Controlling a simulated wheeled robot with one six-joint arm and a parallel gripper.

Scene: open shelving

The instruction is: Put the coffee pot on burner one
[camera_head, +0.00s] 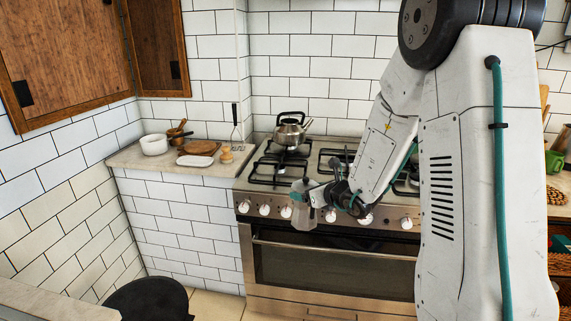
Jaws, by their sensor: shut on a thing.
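A small grey coffee pot (302,215) hangs in front of the stove's front edge, near the control knobs. My gripper (312,193) is shut on the coffee pot and holds it by its upper part. The exact grip is too small to make out. The stove (258,203) has black grates over several burners. The front left grate (267,173) is bare and lies behind and left of the pot. Which burner is number one cannot be told. My arm hides the right side of the stove.
A silver kettle (288,135) stands on the back left burner. A dark round stool (147,300) stands at the bottom left.

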